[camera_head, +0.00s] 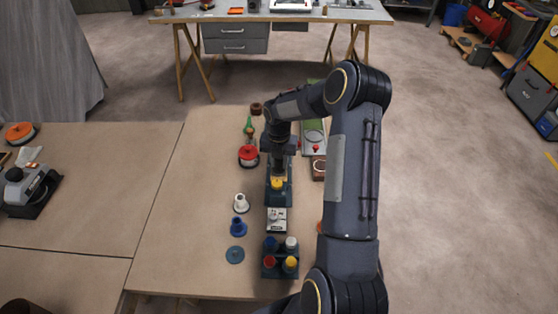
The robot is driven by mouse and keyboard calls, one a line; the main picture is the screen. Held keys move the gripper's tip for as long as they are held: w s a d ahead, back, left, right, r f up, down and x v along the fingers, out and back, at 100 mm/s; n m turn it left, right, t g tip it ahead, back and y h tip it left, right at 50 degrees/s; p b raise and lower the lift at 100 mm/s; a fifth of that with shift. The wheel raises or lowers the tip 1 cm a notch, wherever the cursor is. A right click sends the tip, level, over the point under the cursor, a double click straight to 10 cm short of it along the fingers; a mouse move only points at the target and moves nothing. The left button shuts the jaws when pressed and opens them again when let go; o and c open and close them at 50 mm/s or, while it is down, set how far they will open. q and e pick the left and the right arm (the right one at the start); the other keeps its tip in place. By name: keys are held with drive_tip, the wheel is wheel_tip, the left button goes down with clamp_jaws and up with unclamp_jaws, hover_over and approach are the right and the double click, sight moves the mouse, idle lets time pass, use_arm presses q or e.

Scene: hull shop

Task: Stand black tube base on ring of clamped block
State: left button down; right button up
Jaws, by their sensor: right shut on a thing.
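My right gripper (280,160) points down over the middle of the work table and is shut on a dark thing, probably the black tube; the gripper and arm hide most of it. Just below it is a dark teal clamp (278,198) with a yellow piece (278,183) in it, likely the clamped block. The ring on the block is too small to make out. I cannot tell whether the held thing touches the yellow piece. My left gripper is not in view.
Nearer me stand a white block (276,221) and a rack (280,272) with coloured caps. To the left are a red-topped round thing (248,153), a white piece (240,203), a blue piece (238,227) and a blue disc (235,255). The table's left part (180,220) is clear.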

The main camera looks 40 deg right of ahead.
drive_tip(key=shift+f, duration=0.45)
drive_tip(key=o, duration=0.7)
drive_tip(key=shift+o, duration=0.2)
wheel_tip(320, 180, up, 11)
drive_tip(key=p, duration=0.7)
drive_tip(key=shift+r, duration=0.1)
